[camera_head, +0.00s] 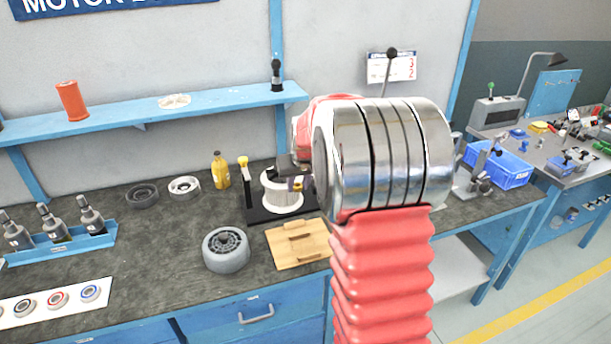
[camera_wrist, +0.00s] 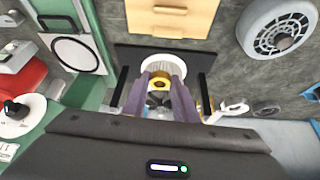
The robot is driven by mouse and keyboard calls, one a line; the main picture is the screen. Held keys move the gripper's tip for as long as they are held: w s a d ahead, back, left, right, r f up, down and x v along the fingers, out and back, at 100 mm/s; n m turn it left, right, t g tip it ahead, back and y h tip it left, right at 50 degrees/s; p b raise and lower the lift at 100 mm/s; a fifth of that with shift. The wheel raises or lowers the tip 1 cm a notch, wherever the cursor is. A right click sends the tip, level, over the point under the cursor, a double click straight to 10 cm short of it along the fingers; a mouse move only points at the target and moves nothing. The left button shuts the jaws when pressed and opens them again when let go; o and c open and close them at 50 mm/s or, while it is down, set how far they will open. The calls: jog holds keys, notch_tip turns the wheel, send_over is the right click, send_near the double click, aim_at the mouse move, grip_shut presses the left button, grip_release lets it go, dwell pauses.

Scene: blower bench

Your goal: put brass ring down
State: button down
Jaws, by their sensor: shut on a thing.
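The brass ring (camera_wrist: 160,83) is between the purple fingertips of my gripper (camera_wrist: 165,80), which is shut on it. In the head view my gripper (camera_head: 297,184) is at the right side of a white ribbed cylinder (camera_head: 282,200), and the ring shows only as a small brass patch. The cylinder stands on a black base (camera_head: 262,214) with upright posts. In the wrist view the white cylinder (camera_wrist: 163,62) is just beyond the fingertips. I cannot tell whether the ring touches it. My arm hides the area to the right of the base.
A wooden block (camera_head: 298,244) and a grey finned wheel (camera_head: 226,250) lie in front of the base. A yellow bottle (camera_head: 220,170), a white ring (camera_head: 184,186) and a dark ring (camera_head: 142,195) stand left of it. The bench is clear at centre left.

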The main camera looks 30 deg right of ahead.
jog(key=s+a+f+n, duration=0.1)
jog(key=a+f, duration=0.2)
jog(key=a, duration=0.6)
jog(key=s+a+f+n+y, duration=0.1)
jog(key=s+a+f, duration=0.1)
jog(key=a, duration=0.7)
jog(key=s+a+f+n, duration=0.1)
jog(key=s+a+f, duration=0.1)
jog(key=a, duration=0.7)
jog(key=shift+f+n+t+y, duration=0.3)
jog(key=shift+f+n+y, duration=0.1)
jog(key=shift+f, duration=0.4)
jog(key=shift+s, duration=0.1)
